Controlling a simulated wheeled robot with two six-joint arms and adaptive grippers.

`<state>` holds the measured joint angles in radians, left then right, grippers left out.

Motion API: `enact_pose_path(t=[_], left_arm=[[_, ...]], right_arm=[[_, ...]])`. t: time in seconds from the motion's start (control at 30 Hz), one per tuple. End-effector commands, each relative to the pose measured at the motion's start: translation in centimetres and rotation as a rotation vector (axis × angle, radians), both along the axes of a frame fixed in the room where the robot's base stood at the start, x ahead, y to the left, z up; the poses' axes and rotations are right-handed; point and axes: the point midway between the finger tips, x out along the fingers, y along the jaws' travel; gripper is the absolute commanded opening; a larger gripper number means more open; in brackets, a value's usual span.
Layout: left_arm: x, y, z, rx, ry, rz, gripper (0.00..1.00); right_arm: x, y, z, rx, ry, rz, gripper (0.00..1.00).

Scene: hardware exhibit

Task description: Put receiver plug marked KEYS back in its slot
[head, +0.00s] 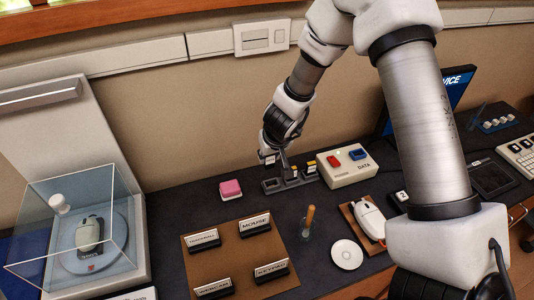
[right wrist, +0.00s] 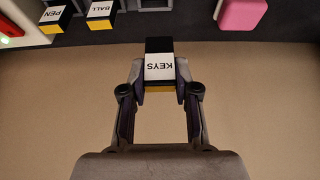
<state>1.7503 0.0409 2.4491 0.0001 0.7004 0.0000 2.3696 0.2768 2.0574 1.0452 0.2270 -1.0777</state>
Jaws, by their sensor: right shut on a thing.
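The KEYS plug (right wrist: 160,67), black with a white label and a yellow end, is held between the fingers of my right gripper (right wrist: 160,78). In the head view my right gripper (head: 272,153) is above the left end of a dark slotted holder (head: 271,184). The holder's left slot looks empty. The plugs marked PEN (right wrist: 54,18) and BALL (right wrist: 101,13) stand to the left in the right wrist view; small yellow-topped plugs show at the holder's right part in the head view. The KEYS plug appears clear of the holder. My left gripper is out of view.
A pink block (head: 230,189) lies left of the holder. A cream DATA box (head: 346,172) with red and blue parts stands close on its right. A brown board (head: 232,250) with labelled stands lies in front. The wall is close behind.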

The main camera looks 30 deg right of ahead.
Motion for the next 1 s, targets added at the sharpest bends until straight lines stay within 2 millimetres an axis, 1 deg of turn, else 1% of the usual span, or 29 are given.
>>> enact_pose_path(t=[0.13,0.27,0.63,0.8,1.0], left_arm=[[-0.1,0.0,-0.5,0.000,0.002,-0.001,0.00],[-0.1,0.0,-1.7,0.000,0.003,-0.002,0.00],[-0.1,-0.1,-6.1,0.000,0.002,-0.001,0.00],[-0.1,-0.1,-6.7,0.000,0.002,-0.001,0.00],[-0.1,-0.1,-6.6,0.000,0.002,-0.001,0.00]], right_arm=[[-0.1,-0.1,-0.7,0.004,0.004,-0.003,0.11],[-0.1,-0.1,-1.7,0.003,0.003,-0.003,0.11],[-0.1,-0.1,-5.5,0.003,0.002,-0.003,0.11],[-0.2,-0.1,-6.5,0.003,0.003,-0.002,0.11],[-0.2,-0.1,-6.5,0.003,0.003,-0.002,0.11]])
